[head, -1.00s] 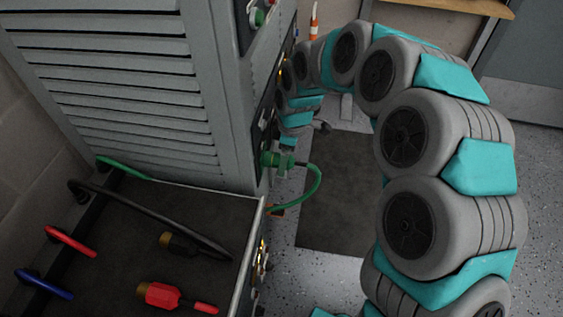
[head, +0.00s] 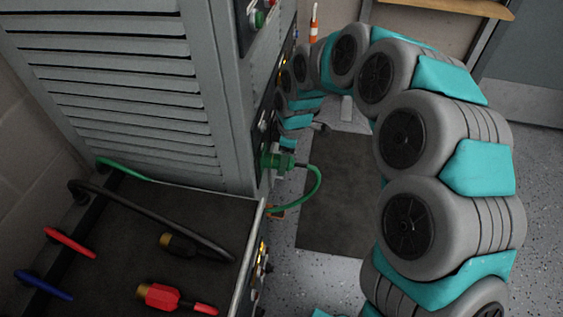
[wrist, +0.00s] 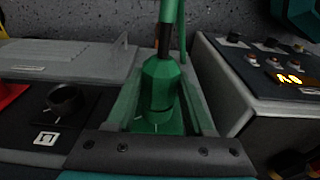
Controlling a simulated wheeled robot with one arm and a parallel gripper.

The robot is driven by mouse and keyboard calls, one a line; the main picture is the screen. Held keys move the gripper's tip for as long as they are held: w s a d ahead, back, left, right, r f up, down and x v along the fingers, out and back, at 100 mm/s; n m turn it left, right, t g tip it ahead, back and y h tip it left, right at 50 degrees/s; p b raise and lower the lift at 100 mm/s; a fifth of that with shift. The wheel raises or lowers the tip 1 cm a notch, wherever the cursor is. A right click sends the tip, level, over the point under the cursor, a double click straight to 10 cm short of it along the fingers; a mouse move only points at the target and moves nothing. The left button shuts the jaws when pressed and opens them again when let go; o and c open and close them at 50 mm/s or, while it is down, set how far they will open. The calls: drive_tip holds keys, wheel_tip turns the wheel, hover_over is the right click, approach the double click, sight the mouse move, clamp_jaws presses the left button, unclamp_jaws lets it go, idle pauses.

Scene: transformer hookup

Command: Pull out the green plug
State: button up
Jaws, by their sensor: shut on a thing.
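The green plug (head: 285,160) sits at the side panel of the grey cabinet, with its green cable looping down toward the workbench. In the wrist view the plug (wrist: 163,84) is in the middle, its cable rising from its top end. Its lower end meets a green socket base (wrist: 155,125) with white marks; I cannot tell whether it is fully seated. My gripper (wrist: 160,104) is shut on the green plug, one finger on each side. In the head view, much of my gripper is hard to make out behind the plug and arm.
A dark bench top (head: 120,235) at lower left holds a red plug (head: 165,298), a black plug (head: 180,245) and several cables. The louvred cabinet (head: 120,80) stands behind it. A control box (wrist: 262,85) is right of the plug in the wrist view. A floor mat (head: 340,190) lies below.

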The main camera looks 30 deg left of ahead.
clamp_jaws()
drive_tip(key=shift+s+f+t+b, duration=0.1)
drive_tip(key=shift+f+t+b, duration=0.1)
drive_tip(key=shift+t+b, duration=0.3)
drive_tip(key=shift+s+t+y+b, duration=0.15)
drive_tip(key=shift+t+y+b, duration=0.55)
drive_tip(key=shift+t+b, duration=1.2)
drive_tip(key=shift+b, duration=0.45)
drive_tip(key=shift+t+b, duration=0.3)
drive_tip(key=shift+b, duration=0.15)
drive_tip(key=shift+d+f+t+b, duration=0.1)
drive_tip(key=shift+t+b, duration=0.3)
drive_tip(key=shift+b, duration=0.5)
drive_tip(key=shift+r+y, duration=0.2)
drive_tip(key=shift+y, duration=0.1)
